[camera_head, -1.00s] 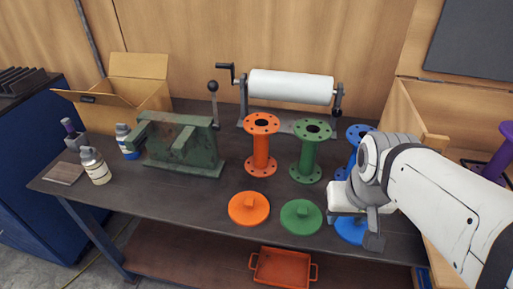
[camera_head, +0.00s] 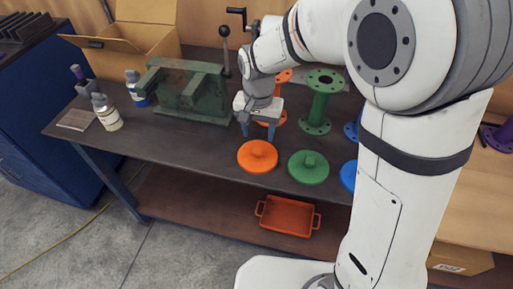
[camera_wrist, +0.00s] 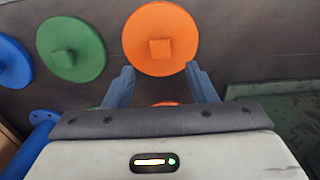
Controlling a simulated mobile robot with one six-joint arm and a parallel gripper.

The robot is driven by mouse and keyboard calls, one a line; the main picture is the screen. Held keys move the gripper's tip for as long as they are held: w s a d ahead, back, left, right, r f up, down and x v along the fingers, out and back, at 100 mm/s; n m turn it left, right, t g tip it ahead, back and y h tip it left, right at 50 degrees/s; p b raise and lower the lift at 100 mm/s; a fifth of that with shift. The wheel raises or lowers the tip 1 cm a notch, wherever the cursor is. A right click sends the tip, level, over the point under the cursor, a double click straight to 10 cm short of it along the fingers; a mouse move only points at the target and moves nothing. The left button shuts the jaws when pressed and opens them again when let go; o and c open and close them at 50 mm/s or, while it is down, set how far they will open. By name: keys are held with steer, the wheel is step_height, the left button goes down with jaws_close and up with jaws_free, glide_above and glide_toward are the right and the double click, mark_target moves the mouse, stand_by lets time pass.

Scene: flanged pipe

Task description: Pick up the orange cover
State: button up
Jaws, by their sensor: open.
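The orange cover (camera_head: 257,156) is a flat disc with a small square knob, lying on the table near its front edge. In the wrist view the orange cover (camera_wrist: 160,40) lies ahead of my fingertips, its knob facing the camera. My gripper (camera_head: 258,130) is above the table just behind the cover. In the wrist view my gripper (camera_wrist: 160,76) has its two blue-grey fingers spread apart with nothing between them. The orange flanged pipe (camera_head: 284,77) stands behind my gripper, mostly hidden by it.
The green cover (camera_head: 308,168) lies right of the orange one, and the blue cover (camera_head: 348,176) is partly hidden by my arm. A green flanged pipe (camera_head: 319,104) stands behind. A green vise-like block (camera_head: 190,92) is to the left. An orange tray (camera_head: 287,217) sits on the lower shelf.

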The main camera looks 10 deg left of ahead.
mark_target(258, 149)
step_height(258, 149, down, 7)
steer(key=shift+s+f+p, duration=0.1)
steer(key=shift+f+p, duration=0.05)
steer(key=shift+p, duration=0.2)
steer(key=shift+c, duration=0.2)
steer(key=c, duration=1)
